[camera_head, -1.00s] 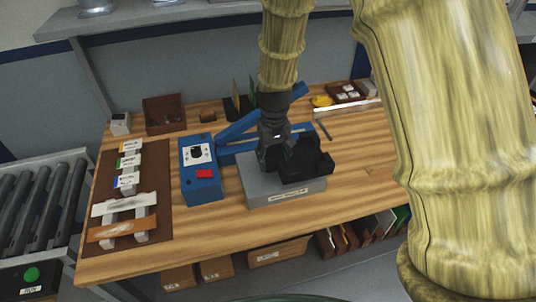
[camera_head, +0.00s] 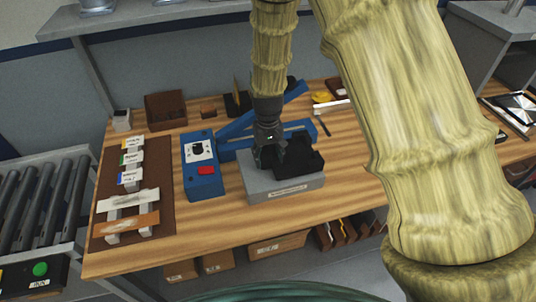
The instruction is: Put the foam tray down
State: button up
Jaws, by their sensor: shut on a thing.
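The black foam tray (camera_head: 302,157) is over the right part of a grey block (camera_head: 285,188) with a label on its front, on the wooden bench. My gripper (camera_head: 269,152) points down and is shut on the tray's left side. The fingertips are partly hidden against the dark tray. I cannot tell whether the tray touches the top of the block or hangs just above it.
A blue box with a red button (camera_head: 206,185) stands close left of the block, and a blue bar fixture (camera_head: 235,145) lies behind. A brown mat (camera_head: 160,225) with labelled parts is at left. Bare wood (camera_head: 350,165) lies to the right. My arm hides part of the bench.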

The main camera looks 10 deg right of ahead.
jog(key=shift+f, duration=0.2)
jog(key=o, duration=1.1)
jog(key=shift+c, duration=0.2)
jog(key=shift+r, duration=0.15)
